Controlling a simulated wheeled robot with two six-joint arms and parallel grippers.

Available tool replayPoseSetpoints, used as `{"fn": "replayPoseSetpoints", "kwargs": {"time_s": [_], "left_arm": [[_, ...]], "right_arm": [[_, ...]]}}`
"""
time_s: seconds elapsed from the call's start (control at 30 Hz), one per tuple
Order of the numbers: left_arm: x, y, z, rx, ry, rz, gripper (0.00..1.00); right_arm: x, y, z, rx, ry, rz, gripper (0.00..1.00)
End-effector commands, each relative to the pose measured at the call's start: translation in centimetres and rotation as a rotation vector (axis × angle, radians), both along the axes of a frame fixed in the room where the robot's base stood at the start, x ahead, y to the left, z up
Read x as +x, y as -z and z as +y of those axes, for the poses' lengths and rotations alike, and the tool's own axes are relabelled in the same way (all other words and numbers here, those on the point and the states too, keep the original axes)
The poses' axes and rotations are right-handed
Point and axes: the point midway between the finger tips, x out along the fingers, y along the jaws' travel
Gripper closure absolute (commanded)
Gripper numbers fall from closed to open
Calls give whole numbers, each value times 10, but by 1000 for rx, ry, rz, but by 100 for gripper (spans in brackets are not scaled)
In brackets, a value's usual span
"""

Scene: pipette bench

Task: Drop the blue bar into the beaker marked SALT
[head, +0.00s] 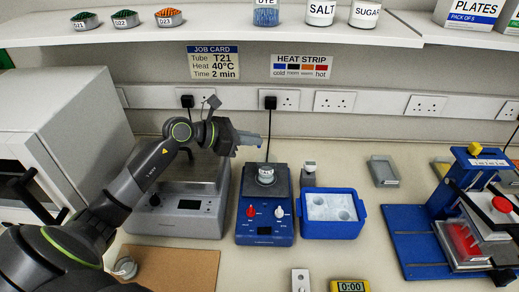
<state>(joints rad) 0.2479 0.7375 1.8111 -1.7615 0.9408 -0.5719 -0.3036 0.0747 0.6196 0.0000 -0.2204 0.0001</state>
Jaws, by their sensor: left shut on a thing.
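My left gripper (250,138) is raised over the back of the bench, near the wall, above and between the grey scale-like device and the blue stirrer. It is shut on a small bluish piece at its tip, which looks like the blue bar; its outline is hard to tell from the fingers. The white container marked SALT (320,12) stands upright on the shelf at the top, its upper part cut off by the frame. It is well above and to the right of the gripper. My right gripper is not in view.
On the shelf (200,36), DYE (265,14) and SUGAR (365,13) flank SALT. Below stand a grey device (180,203), a blue stirrer (265,232), a blue ice box (332,228) and a blue press (425,245). Bench front centre is partly clear.

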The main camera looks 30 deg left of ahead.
Motion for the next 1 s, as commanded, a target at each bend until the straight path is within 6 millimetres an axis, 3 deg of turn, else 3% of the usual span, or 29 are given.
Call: {"fn": "replayPoseSetpoints", "kwargs": {"time_s": [0.27,0.7,1.0], "left_arm": [[2,11,4,-1,-11,0,100],[2,57,3,-1,-11,-1,100],[2,58,3,0,-9,-1,100]], "right_arm": [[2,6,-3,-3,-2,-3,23],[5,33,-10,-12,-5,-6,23],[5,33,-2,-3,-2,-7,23]]}}
